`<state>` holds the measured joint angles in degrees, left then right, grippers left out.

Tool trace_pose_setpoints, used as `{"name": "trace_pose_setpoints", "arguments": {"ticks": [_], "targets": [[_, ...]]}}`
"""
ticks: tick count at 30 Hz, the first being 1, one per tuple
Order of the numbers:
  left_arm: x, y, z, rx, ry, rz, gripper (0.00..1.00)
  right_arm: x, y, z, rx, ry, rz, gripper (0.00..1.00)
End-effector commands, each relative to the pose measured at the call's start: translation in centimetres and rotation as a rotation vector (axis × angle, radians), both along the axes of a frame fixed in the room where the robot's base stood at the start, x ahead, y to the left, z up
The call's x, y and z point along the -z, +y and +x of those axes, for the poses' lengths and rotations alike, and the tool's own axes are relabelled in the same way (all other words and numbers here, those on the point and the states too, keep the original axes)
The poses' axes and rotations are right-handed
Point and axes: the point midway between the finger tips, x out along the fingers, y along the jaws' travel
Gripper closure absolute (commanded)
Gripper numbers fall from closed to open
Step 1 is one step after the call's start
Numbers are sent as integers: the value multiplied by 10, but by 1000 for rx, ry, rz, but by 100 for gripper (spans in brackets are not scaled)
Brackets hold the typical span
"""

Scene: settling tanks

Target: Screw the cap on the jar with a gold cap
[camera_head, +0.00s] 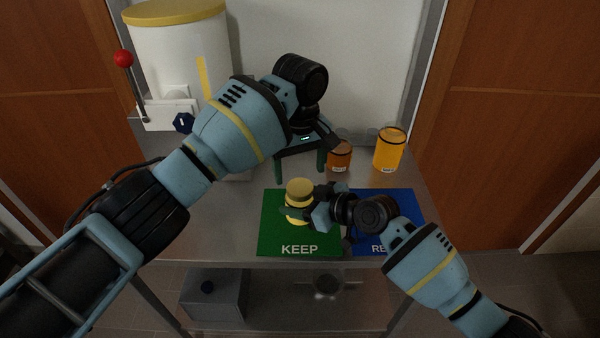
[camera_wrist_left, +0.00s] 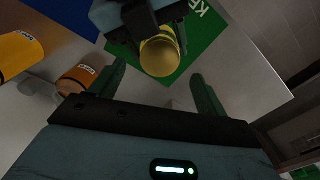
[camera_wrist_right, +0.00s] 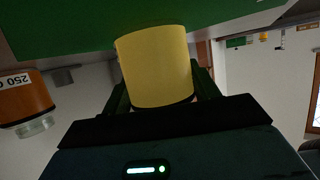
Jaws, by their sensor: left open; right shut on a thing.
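A yellow jar (camera_head: 296,217) stands upright on or just above the green KEEP mat (camera_head: 270,240). A round gold cap (camera_head: 299,186) shows at its top; I cannot tell how tightly it sits. My right gripper (camera_head: 301,208) is shut around the jar from the right. In the right wrist view the yellow body (camera_wrist_right: 156,66) fills the space between its fingers, hiding the fingertips. My left gripper (camera_head: 300,165) is open and empty, fingers pointing down, behind and above the jar. The jar (camera_wrist_left: 160,55) shows beyond its spread fingers (camera_wrist_left: 157,85) in the left wrist view.
A blue mat (camera_head: 402,206) adjoins the green one on the right. An orange jar (camera_head: 340,157) and a yellow-orange jar (camera_head: 388,152) stand behind it. A white tank (camera_head: 180,55) and red-knobbed lever (camera_head: 123,58) are at back left.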

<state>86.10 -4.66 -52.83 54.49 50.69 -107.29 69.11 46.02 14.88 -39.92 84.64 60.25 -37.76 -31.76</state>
Motion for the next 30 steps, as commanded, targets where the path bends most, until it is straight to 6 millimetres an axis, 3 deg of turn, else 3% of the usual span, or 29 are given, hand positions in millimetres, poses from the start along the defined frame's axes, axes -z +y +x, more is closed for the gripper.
{"name": "trace_pose_setpoints", "arguments": {"ticks": [6,15,25,30], "targets": [[-1,0,0,1,0,0,28,0,0,0,0,1,1,100],[-34,1,0,0,-1,1,28,0,0,0,0,0,0,100],[-33,0,0,0,1,1,28,0,0,0,0,1,1,100],[-21,0,0,0,1,1,28,0,0,0,0,1,1,100]]}}
